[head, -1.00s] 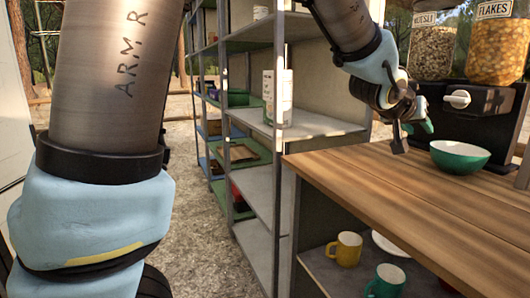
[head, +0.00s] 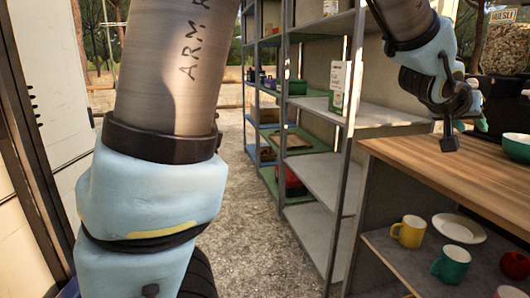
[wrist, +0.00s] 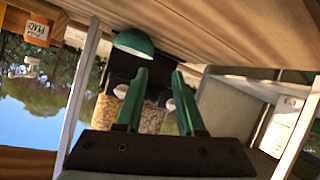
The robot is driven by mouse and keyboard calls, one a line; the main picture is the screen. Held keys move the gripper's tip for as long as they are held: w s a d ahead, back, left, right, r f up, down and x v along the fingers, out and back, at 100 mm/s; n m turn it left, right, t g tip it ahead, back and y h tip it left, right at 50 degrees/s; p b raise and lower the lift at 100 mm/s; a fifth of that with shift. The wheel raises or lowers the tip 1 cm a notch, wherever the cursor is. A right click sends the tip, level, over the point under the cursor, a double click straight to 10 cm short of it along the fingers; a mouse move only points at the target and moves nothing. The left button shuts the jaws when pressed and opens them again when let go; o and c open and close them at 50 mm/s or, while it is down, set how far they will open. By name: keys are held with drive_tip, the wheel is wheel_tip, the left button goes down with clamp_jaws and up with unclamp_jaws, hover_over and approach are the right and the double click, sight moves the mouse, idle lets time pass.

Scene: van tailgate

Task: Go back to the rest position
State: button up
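My gripper (head: 481,124) is in the upper right of the head view, held over the left edge of the wooden counter (head: 450,165). In the wrist view its two green fingers (wrist: 163,75) stand apart with nothing between them. A green bowl (head: 517,148) sits on the counter to the right of the gripper, apart from it. The bowl also shows, upside down, beyond the fingers in the wrist view (wrist: 134,42). My upper arm fills the left middle of the head view.
A grey metal shelf rack (head: 312,170) stands left of the counter. Under the counter are a yellow mug (head: 409,232), a green mug (head: 451,265), a red mug (head: 515,265) and a white plate (head: 459,229). A muesli dispenser (head: 503,45) stands at right. Gravel ground lies open ahead.

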drive_tip(key=w+a+f+n+y, duration=0.2)
drive_tip(key=w+a+f+y, duration=0.15)
drive_tip(key=a, duration=0.55)
drive_tip(key=w+a+f+n+y, duration=0.15)
drive_tip(key=w+a+f, duration=0.3)
drive_tip(key=a, duration=0.55)
drive_tip(key=w+a+f+n+y, duration=0.1)
drive_tip(key=w+a+f+y, duration=0.3)
drive_tip(key=a, duration=0.5)
drive_tip(key=s+a+f+n+g+y, duration=0.1)
drive_tip(key=s+a+f, duration=0.25)
drive_tip(key=a, duration=0.35)
drive_tip(key=s+a+f+n+g, duration=0.1)
drive_tip(key=s+a+f+g, duration=0.2)
drive_tip(key=a, duration=0.4)
drive_tip(key=s+a+f+n+y, duration=0.1)
drive_tip(key=s+a+f+n, duration=0.15)
drive_tip(key=s+a, duration=0.35)
wheel_tip(320, 180, up, 19)
drive_tip(key=a+m+p, duration=0.1)
drive_tip(key=p, duration=1.8)
drive_tip(key=shift+w, duration=0.2)
